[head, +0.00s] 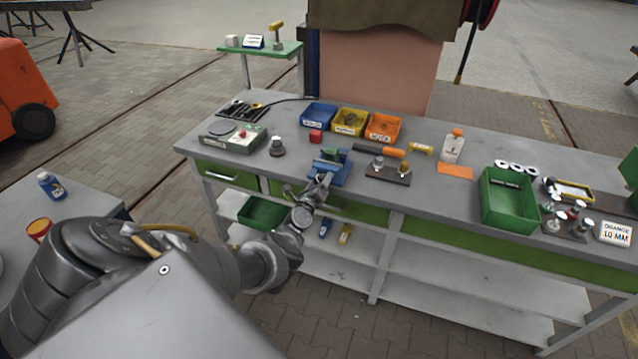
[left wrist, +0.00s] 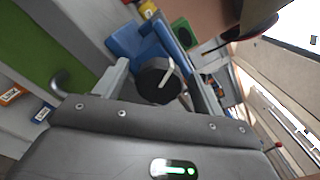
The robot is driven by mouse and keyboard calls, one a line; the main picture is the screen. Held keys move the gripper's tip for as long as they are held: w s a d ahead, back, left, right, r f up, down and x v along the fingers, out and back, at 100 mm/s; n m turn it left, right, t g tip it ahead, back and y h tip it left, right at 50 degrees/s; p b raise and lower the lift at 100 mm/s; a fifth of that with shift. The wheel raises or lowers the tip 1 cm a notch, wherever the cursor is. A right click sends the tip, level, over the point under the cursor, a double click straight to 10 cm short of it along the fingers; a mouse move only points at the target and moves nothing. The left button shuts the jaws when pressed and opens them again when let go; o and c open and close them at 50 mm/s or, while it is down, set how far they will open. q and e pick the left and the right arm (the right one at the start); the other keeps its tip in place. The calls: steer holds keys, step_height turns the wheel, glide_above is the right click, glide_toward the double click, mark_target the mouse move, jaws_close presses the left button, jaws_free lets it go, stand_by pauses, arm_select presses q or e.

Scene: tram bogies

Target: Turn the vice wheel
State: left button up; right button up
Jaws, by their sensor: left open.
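The blue vice (head: 329,170) is at the front edge of the grey workbench, with a green piece (head: 334,155) at its jaws. In the left wrist view the vice (left wrist: 152,42) lies just beyond its dark round wheel (left wrist: 150,82), which carries a pale bar-like mark. My left gripper (head: 308,190) is at the front of the vice in the head view. In the left wrist view my left gripper (left wrist: 162,84) is open, with the wheel between its fingers. I cannot tell whether the fingers touch it. In the head view the wheel is mostly hidden by the gripper. My right gripper is not in view.
Blue, yellow and orange bins (head: 383,127) stand behind the vice. A green tray (head: 509,200) is farther right. Shelves (head: 440,280) lie below.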

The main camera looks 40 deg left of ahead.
arm_select(q)
steer(key=shift+s, duration=0.1)
steer(key=p+v, duration=0.2)
steer(key=v, duration=0.8)
steer(key=shift+s+d, duration=0.2)
steer(key=shift+s, duration=0.1)
